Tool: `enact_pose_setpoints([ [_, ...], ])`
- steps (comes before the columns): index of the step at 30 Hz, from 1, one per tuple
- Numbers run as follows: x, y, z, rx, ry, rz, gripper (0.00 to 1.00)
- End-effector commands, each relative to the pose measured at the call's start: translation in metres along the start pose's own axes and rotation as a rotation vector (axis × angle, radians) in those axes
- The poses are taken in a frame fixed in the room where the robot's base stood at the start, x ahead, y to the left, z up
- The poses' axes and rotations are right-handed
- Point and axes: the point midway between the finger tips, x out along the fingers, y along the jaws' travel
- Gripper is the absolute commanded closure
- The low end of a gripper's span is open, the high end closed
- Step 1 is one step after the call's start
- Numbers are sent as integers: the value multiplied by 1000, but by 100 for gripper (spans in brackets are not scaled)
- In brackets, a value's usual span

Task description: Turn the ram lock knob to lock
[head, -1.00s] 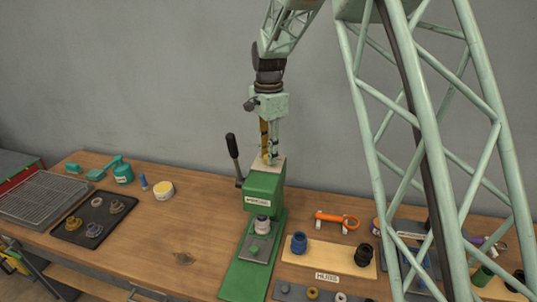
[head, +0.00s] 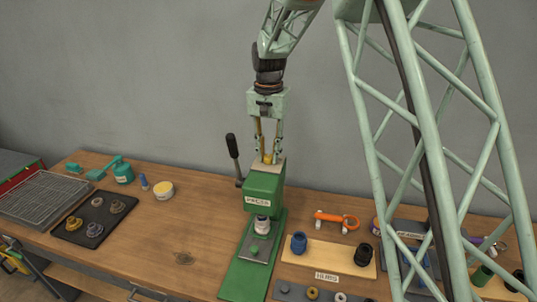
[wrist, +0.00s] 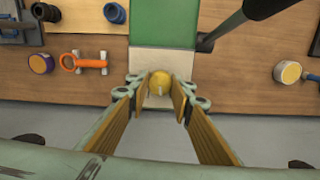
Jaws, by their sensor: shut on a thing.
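The ram lock knob (wrist: 160,81) is a round yellow knob on a pale plate (wrist: 158,101) on top of the green press (head: 263,187). It shows between my fingertips in the head view (head: 268,157). A small pale mark shows on the knob's near side in the wrist view. My gripper (wrist: 161,86) points straight down over the press, its two fingers on the left and right sides of the knob, shut on it. In the head view my gripper (head: 268,153) hides part of the knob. Any lock markings are too small to read.
The press's black-handled lever (head: 233,148) rises close to the left of my gripper. Blue and black hubs (head: 299,243) stand on a board to the right, with an orange tool (head: 337,219) behind. The left of the wooden bench (head: 160,235) has clear room.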

Motion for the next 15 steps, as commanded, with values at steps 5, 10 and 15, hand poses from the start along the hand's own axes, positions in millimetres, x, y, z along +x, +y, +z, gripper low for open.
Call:
enact_pose_setpoints([
  [5,0,0,0,-137,-1,0,89],
  [10,0,0,0,-269,-1,0,89],
  [15,0,0,0,-398,-1,0,89],
])
